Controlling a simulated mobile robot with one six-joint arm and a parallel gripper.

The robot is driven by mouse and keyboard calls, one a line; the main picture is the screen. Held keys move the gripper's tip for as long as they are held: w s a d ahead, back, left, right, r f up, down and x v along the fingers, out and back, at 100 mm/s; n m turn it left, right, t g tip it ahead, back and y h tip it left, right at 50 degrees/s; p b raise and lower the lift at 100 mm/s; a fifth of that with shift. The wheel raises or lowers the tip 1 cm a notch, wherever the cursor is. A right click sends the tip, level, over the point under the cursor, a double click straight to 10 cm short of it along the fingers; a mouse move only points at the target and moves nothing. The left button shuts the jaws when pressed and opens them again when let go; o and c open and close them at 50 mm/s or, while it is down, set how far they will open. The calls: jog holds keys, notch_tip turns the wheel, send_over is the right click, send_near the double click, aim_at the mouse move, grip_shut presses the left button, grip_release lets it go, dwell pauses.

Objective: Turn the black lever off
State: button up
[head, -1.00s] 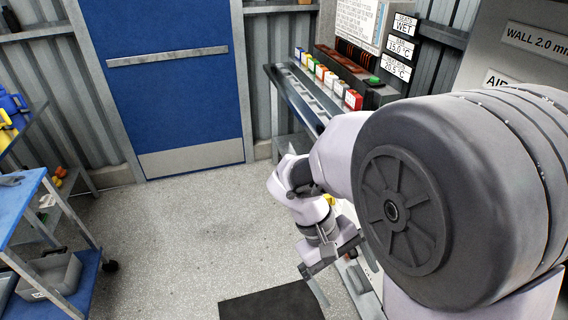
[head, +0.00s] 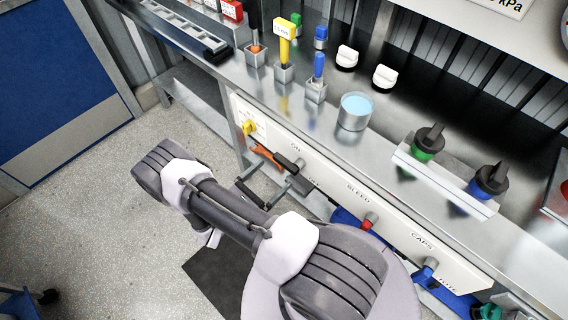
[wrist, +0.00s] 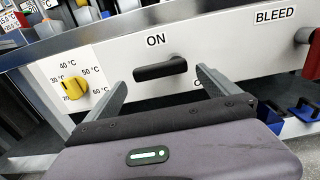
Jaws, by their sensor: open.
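The black lever (wrist: 160,69) is on the white panel (wrist: 228,50), just below the ON label, and lies nearly level in the wrist view. In the head view the lever (head: 289,163) shows near the panel's left end. A second label to its lower right is mostly hidden by my right finger in the wrist view. My gripper (wrist: 158,76) is open and empty, one finger to each side of the lever in the picture. The fingers appear apart from it. In the head view my gripper (head: 274,180) is in front of the panel.
A yellow temperature knob (wrist: 77,88) is left of the lever. A red BLEED handle (head: 369,221) and a blue CAPS handle (head: 426,271) are farther right.

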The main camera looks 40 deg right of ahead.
aim_at(283, 166)
jog(key=d, duration=0.4)
jog(key=d+b, duration=0.1)
jog(key=d, duration=0.2)
jog(key=shift+w, duration=0.3)
jog(key=c, duration=1.7)
jog(key=shift+c, duration=0.2)
